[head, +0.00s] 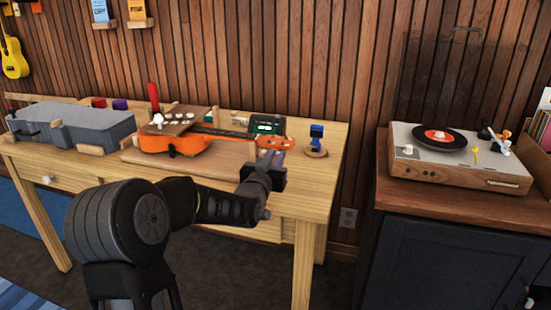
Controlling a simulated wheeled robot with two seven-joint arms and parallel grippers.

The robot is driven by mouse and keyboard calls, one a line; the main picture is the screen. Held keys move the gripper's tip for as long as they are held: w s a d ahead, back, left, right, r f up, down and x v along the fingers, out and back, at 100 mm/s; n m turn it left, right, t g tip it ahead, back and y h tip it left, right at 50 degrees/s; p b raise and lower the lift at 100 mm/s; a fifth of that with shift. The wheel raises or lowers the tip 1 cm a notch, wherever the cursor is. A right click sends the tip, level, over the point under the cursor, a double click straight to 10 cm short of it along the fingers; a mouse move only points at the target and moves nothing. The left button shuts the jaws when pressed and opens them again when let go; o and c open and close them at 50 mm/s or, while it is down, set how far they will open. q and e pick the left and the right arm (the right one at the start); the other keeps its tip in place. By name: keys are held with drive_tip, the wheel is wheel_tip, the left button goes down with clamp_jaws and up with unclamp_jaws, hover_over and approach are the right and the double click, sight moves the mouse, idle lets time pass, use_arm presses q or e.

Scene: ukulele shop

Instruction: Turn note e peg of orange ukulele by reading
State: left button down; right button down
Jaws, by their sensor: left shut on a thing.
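The orange ukulele (172,143) lies on the wooden workbench, its neck pointing right. Its orange headstock (277,143) is at the neck's right end. The pegs are too small to tell apart, and no note letters can be read on them. A dark tuner (265,125) with a lit green display stands just behind the headstock; its reading is too small to make out. My left gripper (275,157) is at the near edge of the headstock, shut on what appears to be a peg there; the fingers hide it. My right gripper is not in view.
A grey case (75,124) fills the bench's left part. A board with white knobs (178,122) sits over the ukulele's body. A small blue item on a round wooden stand (316,140) is right of the headstock. A record player (460,155) stands on a dark cabinet at right.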

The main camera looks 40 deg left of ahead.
use_arm(q)
drive_tip(key=m+b, duration=0.3)
drive_tip(key=shift+f, duration=0.2)
drive_tip(key=shift+m+b, duration=1.15)
drive_tip(key=shift+m, duration=0.05)
drive_tip(key=shift+r+m+b, duration=0.1)
drive_tip(key=shift+m+b, duration=0.45)
drive_tip(key=shift+m, duration=1.65)
drive_tip(key=c, duration=1.6)
unclamp_jaws()
drive_tip(key=shift+c, duration=0.2)
